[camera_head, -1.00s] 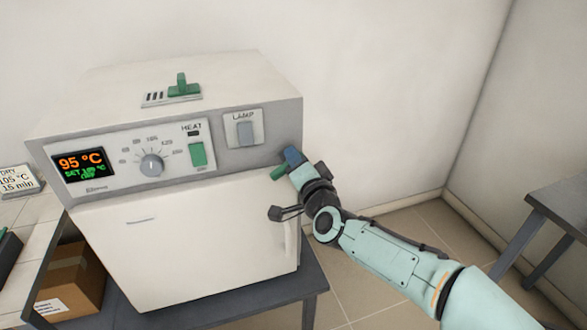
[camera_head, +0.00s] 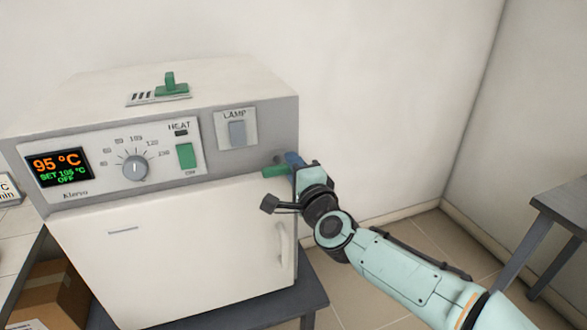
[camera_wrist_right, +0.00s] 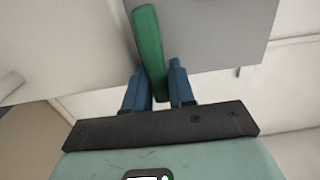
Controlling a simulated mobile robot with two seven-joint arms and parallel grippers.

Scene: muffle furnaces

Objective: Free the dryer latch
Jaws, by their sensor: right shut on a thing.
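The dryer (camera_head: 170,250) is a white cabinet with a grey control panel and a shut door. Its green latch (camera_head: 274,171) sticks out leftward, about level, at the panel's lower right corner above the door. My right gripper (camera_head: 293,160) is at the latch and shut on it. In the right wrist view, the green latch (camera_wrist_right: 148,45) runs between the blue fingers of my right gripper (camera_wrist_right: 158,84), its far end beyond the fingertips. The latch's pivot is mostly hidden by the gripper. My left gripper is not in view.
The panel has a display (camera_head: 59,168) reading 95 °C, SET 105 °C, OFF, a dial (camera_head: 135,167), a green HEAT switch (camera_head: 186,156) and a LAMP switch (camera_head: 237,133). A green vent slider (camera_head: 171,86) is on top. A door handle (camera_head: 283,245) lies below my gripper. A grey table (camera_head: 560,205) stands right.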

